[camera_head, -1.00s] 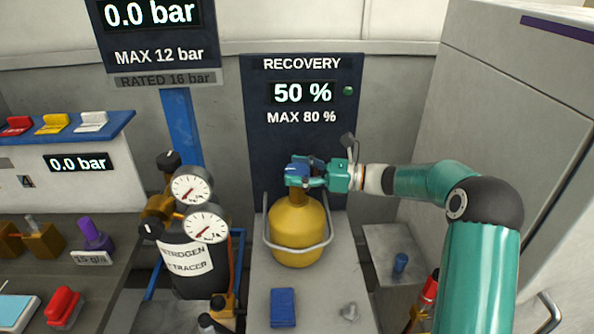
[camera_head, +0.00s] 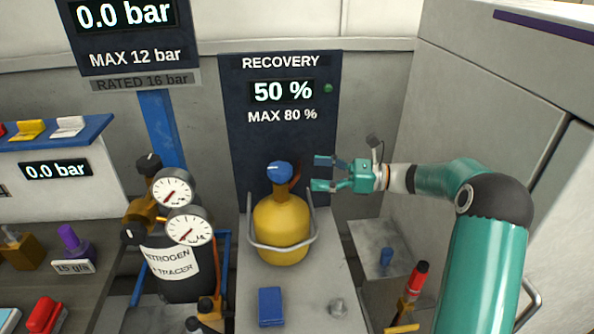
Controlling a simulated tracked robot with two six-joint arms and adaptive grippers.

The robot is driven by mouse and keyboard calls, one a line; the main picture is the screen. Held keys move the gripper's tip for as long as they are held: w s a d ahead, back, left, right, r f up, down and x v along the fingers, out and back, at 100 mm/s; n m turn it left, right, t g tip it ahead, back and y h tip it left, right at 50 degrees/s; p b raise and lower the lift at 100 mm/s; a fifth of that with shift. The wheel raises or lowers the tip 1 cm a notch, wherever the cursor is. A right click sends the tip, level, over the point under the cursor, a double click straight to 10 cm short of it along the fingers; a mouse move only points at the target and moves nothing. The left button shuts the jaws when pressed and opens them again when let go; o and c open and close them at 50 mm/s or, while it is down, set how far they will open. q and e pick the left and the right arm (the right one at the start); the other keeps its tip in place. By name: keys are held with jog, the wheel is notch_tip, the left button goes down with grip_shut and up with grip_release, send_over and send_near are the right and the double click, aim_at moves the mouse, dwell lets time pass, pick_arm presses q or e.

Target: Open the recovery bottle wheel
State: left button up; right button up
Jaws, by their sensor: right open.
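The yellow recovery bottle (camera_head: 281,228) stands upright on a grey platform inside a metal hoop. Its blue wheel (camera_head: 279,172) sits on top and shows clearly, with a pale mark on it. My right gripper (camera_head: 318,173) is open and empty, just to the right of the wheel and apart from it, its fingers pointing left. My left gripper is not in view.
The recovery panel (camera_head: 281,117) behind reads 50 %, MAX 80 %. A black nitrogen tracer bottle (camera_head: 172,268) with two gauges stands to the left. A grey cabinet (camera_head: 500,110) bounds the right.

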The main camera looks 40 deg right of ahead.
jog(key=shift+v, duration=1.4)
